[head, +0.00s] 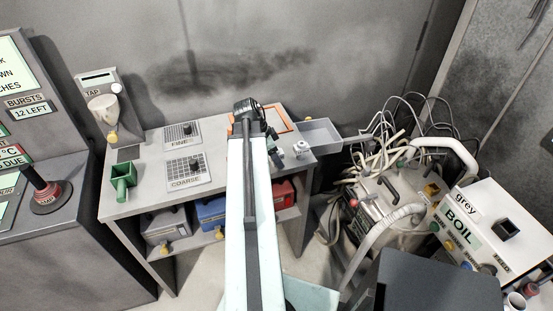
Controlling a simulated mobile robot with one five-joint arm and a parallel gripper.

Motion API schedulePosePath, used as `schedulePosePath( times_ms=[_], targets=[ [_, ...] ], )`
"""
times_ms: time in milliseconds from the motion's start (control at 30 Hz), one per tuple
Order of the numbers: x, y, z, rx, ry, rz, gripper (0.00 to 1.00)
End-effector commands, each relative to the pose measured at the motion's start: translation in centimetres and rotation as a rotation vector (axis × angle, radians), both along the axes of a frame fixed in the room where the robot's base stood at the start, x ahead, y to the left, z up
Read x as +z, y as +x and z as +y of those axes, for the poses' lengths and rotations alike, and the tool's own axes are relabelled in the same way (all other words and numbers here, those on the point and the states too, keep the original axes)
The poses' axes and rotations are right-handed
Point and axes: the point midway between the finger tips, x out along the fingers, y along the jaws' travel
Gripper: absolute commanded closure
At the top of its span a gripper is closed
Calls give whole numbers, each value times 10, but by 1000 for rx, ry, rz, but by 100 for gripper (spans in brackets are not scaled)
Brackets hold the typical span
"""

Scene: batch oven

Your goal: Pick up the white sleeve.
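A small white piece (301,149), which looks like the white sleeve, stands near the right end of the grey bench (146,196). It is too small for me to make out its details. My arm reaches forward over the middle of the bench. The dark end of my arm, with my gripper (250,107), is near the back of the bench, left of and beyond the white piece and apart from it. The fingers are hidden or too small to read.
A clear tray (321,132) is at the bench's right end, by an orange frame (287,113). Plates marked FINE (181,132) and COARSE (184,174) and a green scoop-like piece (122,178) are left of my arm. Tangled hoses (375,150) and a BOIL machine (490,225) crowd the right.

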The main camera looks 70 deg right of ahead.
Motion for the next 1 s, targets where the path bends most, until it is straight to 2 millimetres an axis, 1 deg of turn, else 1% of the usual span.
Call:
schedulePosePath(
  times_ms=[33,67,100,167,200,267,533,667,767,1000],
  targets=[
    [1,0,0,0,0,0,42],
    [1,0,0,0,0,0,45],
    [1,0,0,0,0,0,56],
    [1,0,0,0,0,0,72],
    [1,0,0,0,0,0,84],
    [1,0,0,0,0,0,100],
    [2,0,0,-1,0,0,100],
    [12,0,0,-1,0,0,100],
    [27,-1,0,-1,0,0,100],
    [79,-1,0,-1,0,0,100]
  ],
)
